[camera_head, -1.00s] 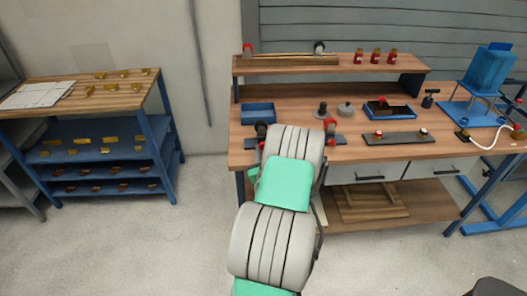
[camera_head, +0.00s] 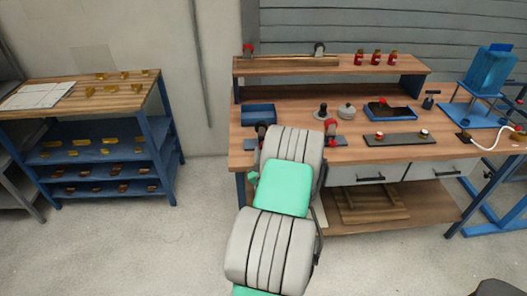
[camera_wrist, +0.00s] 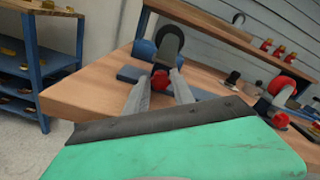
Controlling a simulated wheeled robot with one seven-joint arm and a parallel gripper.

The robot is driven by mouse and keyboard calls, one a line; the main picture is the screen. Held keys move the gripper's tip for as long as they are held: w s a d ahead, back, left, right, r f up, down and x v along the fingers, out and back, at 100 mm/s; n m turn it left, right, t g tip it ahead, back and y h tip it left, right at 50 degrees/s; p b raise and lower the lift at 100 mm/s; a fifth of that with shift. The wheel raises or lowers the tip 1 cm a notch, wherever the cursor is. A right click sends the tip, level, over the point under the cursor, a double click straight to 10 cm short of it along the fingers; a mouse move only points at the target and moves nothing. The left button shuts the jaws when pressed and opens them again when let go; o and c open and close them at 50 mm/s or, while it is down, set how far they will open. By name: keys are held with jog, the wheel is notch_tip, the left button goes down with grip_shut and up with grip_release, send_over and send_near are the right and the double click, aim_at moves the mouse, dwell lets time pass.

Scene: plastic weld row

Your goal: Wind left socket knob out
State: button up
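The left socket is a dark round wheel (camera_wrist: 168,42) with a blue part beside it and a small red knob (camera_wrist: 160,81) on its near side. In the head view the left socket (camera_head: 261,128) stands at the front left of the bench, partly behind my arm. My gripper (camera_wrist: 159,78) points at the red knob in the wrist view, with one grey finger on each side of it. The fingers look apart, and I cannot tell whether they touch the knob. The right socket (camera_head: 330,128), with red parts, stands to the right; it also shows in the wrist view (camera_wrist: 281,92).
Red bottles (camera_head: 376,57) stand on the raised shelf. A blue rack (camera_head: 105,133) is at the left.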

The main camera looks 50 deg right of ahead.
jog(key=o, duration=0.4)
jog(key=shift+c, duration=0.2)
jog(key=m+p, duration=0.1)
jog(key=m, duration=0.3)
jog(key=m+p, duration=0.1)
jog(key=m, duration=0.2)
jog(key=shift+s+m, duration=0.1)
jog(key=shift+m, duration=0.3)
jog(key=b+v, duration=0.4)
jog(key=v, duration=0.3)
jog(key=w+a+r+n+y+p, duration=0.1)
jog(key=w+a+r+n+y, duration=0.1)
jog(key=w+a+n+y, duration=0.3)
jog(key=w+a+r+n+t+y+p, duration=0.1)
jog(key=w+a+n+y, duration=0.3)
jog(key=a+n, duration=0.8)
jog(key=w+a+r+n+y+p, duration=0.1)
jog(key=w+a+r+n+y, duration=0.1)
jog(key=w+a+n+y, duration=0.3)
jog(key=w+a+n, duration=0.2)
jog(key=a+n, duration=0.1)
jog(key=shift+w+a+r+t+y, duration=0.25)
jog(key=shift+w+r+t+y, duration=0.05)
jog(key=shift+w+r+t, duration=0.1)
